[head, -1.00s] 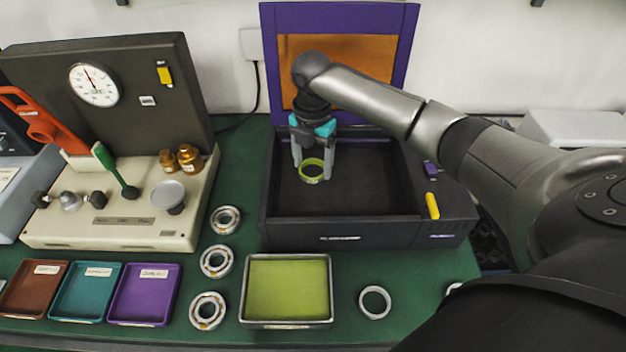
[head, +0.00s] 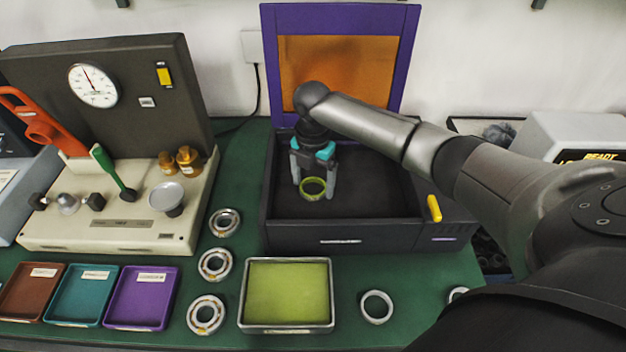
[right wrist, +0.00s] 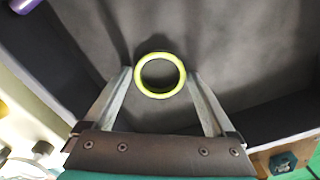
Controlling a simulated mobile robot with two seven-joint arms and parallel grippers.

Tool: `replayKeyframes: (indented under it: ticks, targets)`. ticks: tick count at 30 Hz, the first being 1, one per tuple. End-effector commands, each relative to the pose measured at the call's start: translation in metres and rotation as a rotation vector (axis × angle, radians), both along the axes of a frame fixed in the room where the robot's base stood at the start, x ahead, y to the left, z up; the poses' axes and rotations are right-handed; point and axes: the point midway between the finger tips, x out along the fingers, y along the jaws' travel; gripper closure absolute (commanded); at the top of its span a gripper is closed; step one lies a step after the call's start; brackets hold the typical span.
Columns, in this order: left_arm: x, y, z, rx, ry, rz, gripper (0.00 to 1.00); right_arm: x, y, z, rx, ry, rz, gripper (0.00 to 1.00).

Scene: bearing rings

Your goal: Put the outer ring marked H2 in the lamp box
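The lamp box (head: 380,234) is the dark box with its purple-framed, orange-paned lid (head: 345,72) raised at the back. A yellow-green ring (head: 313,188) is inside it, low at the left of the dark floor, seemingly resting there. No mark on it can be read. My right gripper (head: 314,191) reaches down into the box with its fingers on either side of the ring. In the right wrist view the ring (right wrist: 137,80) lies between the fingertips with slim gaps at both sides, so the gripper looks open. My left gripper is not in view.
A tray with a yellow-green mat (head: 287,290) stands before the box. A plain ring (head: 376,306) lies right of it; several bearings (head: 215,264) lie left. A gauge stand (head: 110,220) and small brown, teal and purple trays (head: 142,300) fill the left.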

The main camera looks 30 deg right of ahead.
Motion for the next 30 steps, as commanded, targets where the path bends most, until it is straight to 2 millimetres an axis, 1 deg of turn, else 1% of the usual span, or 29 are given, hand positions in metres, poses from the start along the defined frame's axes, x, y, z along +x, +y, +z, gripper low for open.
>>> replayKeyframes:
  ticks: [1,2,9,11,13,17,21,24,27,30]
  targets:
    - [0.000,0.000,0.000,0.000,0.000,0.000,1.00,0.000,0.000,0.000,0.000,0.000,0.000,0.03]
    - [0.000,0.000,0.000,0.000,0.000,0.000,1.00,0.000,0.000,0.000,0.000,0.000,0.000,0.00]
    - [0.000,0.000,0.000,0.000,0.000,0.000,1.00,0.000,0.000,0.001,0.000,0.000,0.000,0.00]
    - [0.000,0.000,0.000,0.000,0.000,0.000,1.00,0.000,0.000,0.004,0.000,0.000,0.000,0.00]
    - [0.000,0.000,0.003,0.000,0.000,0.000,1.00,0.001,0.000,0.012,0.000,-0.002,0.000,0.00]
    - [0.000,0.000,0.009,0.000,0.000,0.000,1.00,0.001,-0.001,0.036,-0.001,-0.005,0.001,0.00]
    - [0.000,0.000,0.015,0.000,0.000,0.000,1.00,0.001,0.000,0.068,0.000,-0.006,0.000,0.00]
    - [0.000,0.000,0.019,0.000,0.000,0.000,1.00,0.001,0.000,0.088,0.001,-0.003,0.000,0.00]
    - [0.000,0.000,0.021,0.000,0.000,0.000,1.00,0.001,0.000,0.105,0.000,-0.002,0.000,0.00]
    - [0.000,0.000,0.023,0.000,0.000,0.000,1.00,0.001,0.000,0.116,0.002,-0.001,0.000,0.00]
